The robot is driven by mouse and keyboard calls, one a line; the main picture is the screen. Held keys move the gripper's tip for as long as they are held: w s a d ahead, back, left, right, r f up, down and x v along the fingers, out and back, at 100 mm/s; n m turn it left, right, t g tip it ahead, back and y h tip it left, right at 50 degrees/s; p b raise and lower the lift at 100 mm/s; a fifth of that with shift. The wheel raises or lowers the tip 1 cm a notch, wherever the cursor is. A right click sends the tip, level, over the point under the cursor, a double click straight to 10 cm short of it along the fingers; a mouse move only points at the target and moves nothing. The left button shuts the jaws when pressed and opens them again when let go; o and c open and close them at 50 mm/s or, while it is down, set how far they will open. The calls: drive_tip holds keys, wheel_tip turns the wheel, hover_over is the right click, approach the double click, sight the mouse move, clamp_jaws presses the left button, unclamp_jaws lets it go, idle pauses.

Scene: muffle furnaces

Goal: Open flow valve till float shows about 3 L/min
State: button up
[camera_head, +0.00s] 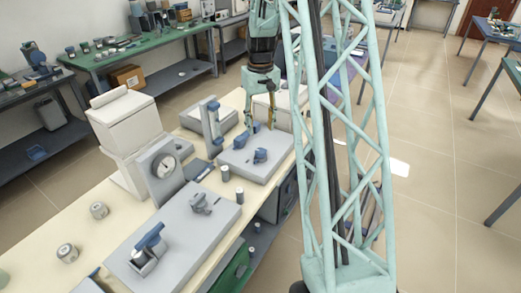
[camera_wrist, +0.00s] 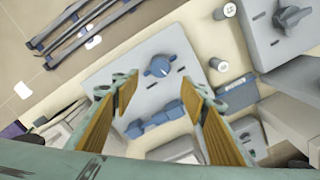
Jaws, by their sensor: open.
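A blue valve knob (camera_head: 260,156) sits on a grey panel (camera_head: 236,171) on the bench. In the wrist view the blue knob (camera_wrist: 159,67) lies beyond the gap between my fingertips, with its panel (camera_wrist: 110,73) around it. Blue fittings (camera_wrist: 150,123) also show on the panel in the wrist view. My gripper (camera_head: 260,125) is open and empty, pointing down above the back of the panel, apart from the knob.
A round dial gauge (camera_head: 166,167) stands to the left. Nearer, another grey panel (camera_head: 185,246) carries a blue lever valve (camera_head: 150,240) and a grey knob (camera_head: 201,203). Small cylinders (camera_head: 239,195) stand between the panels. Two jars (camera_head: 98,210) stand at the bench's left.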

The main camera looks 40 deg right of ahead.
sight(261, 151)
wheel_tip(261, 151, down, 12)
drive_tip(key=shift+f+b, duration=0.1)
drive_tip(key=shift+b, duration=0.7)
drive_tip(key=shift+c, duration=0.7)
drive_tip(key=c, duration=0.7)
